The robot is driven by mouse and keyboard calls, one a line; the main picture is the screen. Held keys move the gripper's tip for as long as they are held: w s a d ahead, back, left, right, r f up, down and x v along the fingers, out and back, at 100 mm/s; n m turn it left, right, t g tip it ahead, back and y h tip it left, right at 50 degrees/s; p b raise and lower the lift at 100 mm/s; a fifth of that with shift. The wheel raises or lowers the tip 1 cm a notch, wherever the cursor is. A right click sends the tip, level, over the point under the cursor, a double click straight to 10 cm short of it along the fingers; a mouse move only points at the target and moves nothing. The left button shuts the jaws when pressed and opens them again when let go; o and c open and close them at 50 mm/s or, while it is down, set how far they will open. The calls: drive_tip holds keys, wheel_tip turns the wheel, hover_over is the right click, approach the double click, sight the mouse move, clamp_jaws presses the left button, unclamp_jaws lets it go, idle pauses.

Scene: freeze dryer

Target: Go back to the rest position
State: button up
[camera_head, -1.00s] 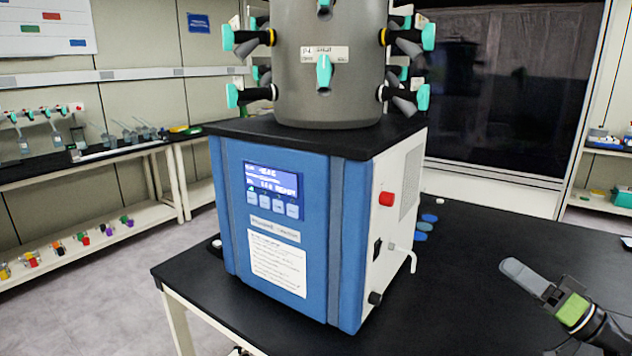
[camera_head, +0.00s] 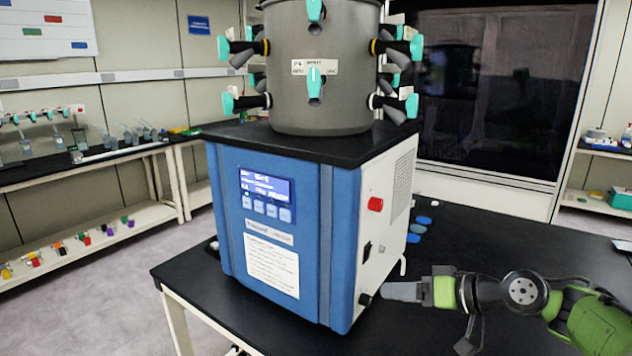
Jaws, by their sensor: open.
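The freeze dryer stands upright on a black table. Its blue front (camera_head: 228,210) carries a lit display (camera_head: 265,185) with a row of buttons below it. A red knob (camera_head: 375,204) shows on its white right side. My gripper (camera_head: 425,291) is at the lower right, over the table, its grey finger pointing left at the dryer's lower right side. It is open and nothing shows in it. The finger's tip appears close to the black knob (camera_head: 365,299) low on that side; whether they touch cannot be told. The other finger is not clearly visible.
A grey drum (camera_head: 318,100) with teal-handled valves (camera_head: 240,47) tops the dryer. The black tabletop (camera_head: 540,238) is mostly bare at right. A side bench (camera_head: 100,160) with glassware stands at left.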

drive_tip(key=s+a+g+h+p, duration=0.2)
drive_tip(key=s+a+h, duration=0.2)
drive_tip(key=s+a, duration=0.2)
drive_tip(key=s+d+r+m+h+p, duration=0.1)
drive_tip(key=s+d+h, duration=0.1)
drive_tip(key=s, duration=1)
drive_tip(key=s+d+r+m+h+p, duration=0.1)
drive_tip(key=s+h, duration=0.3)
drive_tip(key=s, duration=0.7)
drive_tip(key=shift+s+d+r+m+h+p, duration=0.35)
drive_tip(key=shift+d+m+p, duration=0.25)
drive_tip(key=shift+d+p, duration=0.2)
drive_tip(key=shift+a, duration=0.1)
